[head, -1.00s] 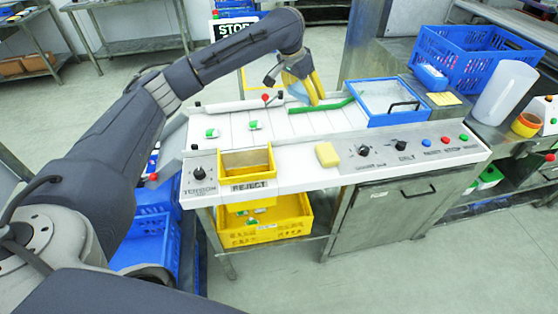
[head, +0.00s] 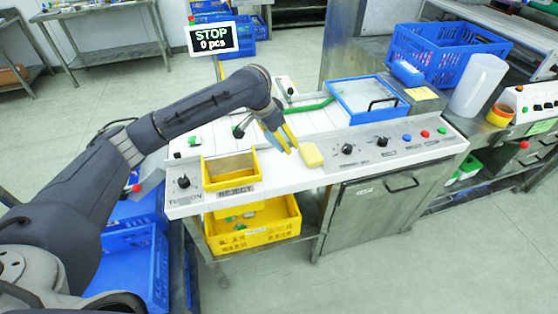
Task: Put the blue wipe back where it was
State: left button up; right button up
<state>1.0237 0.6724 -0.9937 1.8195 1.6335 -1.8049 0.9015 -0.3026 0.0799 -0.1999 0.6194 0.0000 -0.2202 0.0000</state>
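The blue wipe (head: 272,119) shows as a small light-blue patch at the yellow fingers of my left gripper (head: 284,146). The fingers look close together with the wipe between them, though the arm partly hides it. The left gripper points down over the front part of the white conveyor top (head: 230,185), just left of a yellow sponge-like block (head: 312,155). The fingertips are close to the block; I cannot tell whether they touch it or the surface. My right gripper is not in view.
A yellow reject bin (head: 230,167) is sunk in the top left of the gripper. Knobs and buttons (head: 407,138) line the panel at right. A blue-framed clear cover (head: 368,98) and a green strip (head: 315,104) lie behind. A blue crate (head: 450,55) stands back right.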

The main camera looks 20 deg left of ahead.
aim_at(281, 163)
pick_arm(q)
jog(key=shift+f, duration=5.2)
jog(key=shift+f, duration=0.1)
jog(key=o, duration=1.1)
jog(key=shift+a+r, duration=0.1)
jog(key=shift+r, duration=0.25)
jog(key=v, duration=1.1)
jog(key=shift+s+r, duration=0.15)
jog(key=shift+r, duration=0.1)
